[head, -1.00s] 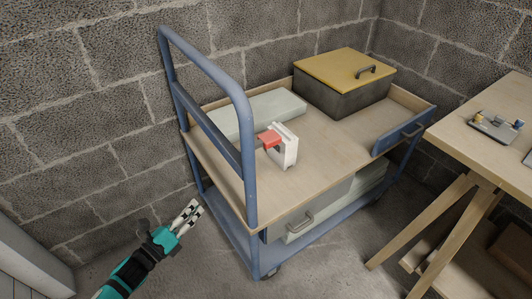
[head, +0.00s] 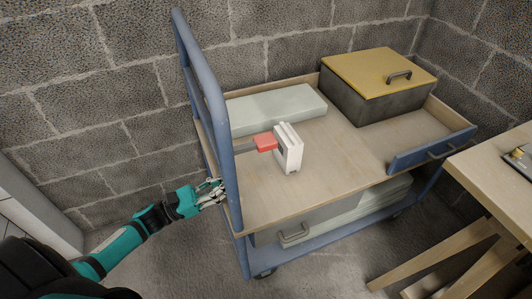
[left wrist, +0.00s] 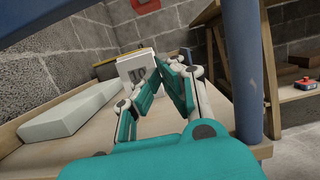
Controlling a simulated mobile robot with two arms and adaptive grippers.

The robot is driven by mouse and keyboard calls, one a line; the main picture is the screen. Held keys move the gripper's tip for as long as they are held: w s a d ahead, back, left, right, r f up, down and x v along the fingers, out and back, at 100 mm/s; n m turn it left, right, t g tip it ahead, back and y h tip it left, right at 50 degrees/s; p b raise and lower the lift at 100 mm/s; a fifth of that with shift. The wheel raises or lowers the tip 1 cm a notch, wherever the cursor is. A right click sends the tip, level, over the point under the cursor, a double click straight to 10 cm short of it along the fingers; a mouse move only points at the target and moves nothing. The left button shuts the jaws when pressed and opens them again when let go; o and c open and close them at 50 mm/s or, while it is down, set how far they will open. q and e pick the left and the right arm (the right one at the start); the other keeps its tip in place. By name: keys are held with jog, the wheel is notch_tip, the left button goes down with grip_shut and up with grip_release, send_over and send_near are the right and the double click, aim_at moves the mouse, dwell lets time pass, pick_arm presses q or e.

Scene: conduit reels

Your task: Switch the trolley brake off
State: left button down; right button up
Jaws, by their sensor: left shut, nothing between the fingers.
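The blue trolley (head: 222,120) stands against the block wall, its push handle at the left. On its wooden deck is a white bracket (head: 290,150) with a red block (head: 265,142) at its left side and a grey bar running left from it. I cannot tell whether this is the brake. My left gripper (head: 218,190) is shut and empty, at the handle's near post. In the left wrist view the shut fingers (left wrist: 172,66) point over the deck toward the white bracket (left wrist: 137,66), and the blue post (left wrist: 242,65) stands close on their right. My right gripper is not in view.
A pale slab (head: 275,108) and a dark box with a yellow lid (head: 378,72) sit on the deck. A grey drawer-like case (head: 290,228) is on the lower shelf. A wooden workbench (head: 480,165) stands to the right. The floor left of the trolley is clear.

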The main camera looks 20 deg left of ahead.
aim_at(251, 146)
pick_arm(q)
jog(key=shift+w+d+r, duration=0.1)
jog(key=shift+w+d, duration=0.05)
jog(key=w+d+r+p, duration=0.1)
jog(key=w+d+r, duration=0.5)
jog(key=shift+w+d, duration=0.3)
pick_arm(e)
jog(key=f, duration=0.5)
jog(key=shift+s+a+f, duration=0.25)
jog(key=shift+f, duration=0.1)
pick_arm(q)
jog(key=shift+r, duration=0.1)
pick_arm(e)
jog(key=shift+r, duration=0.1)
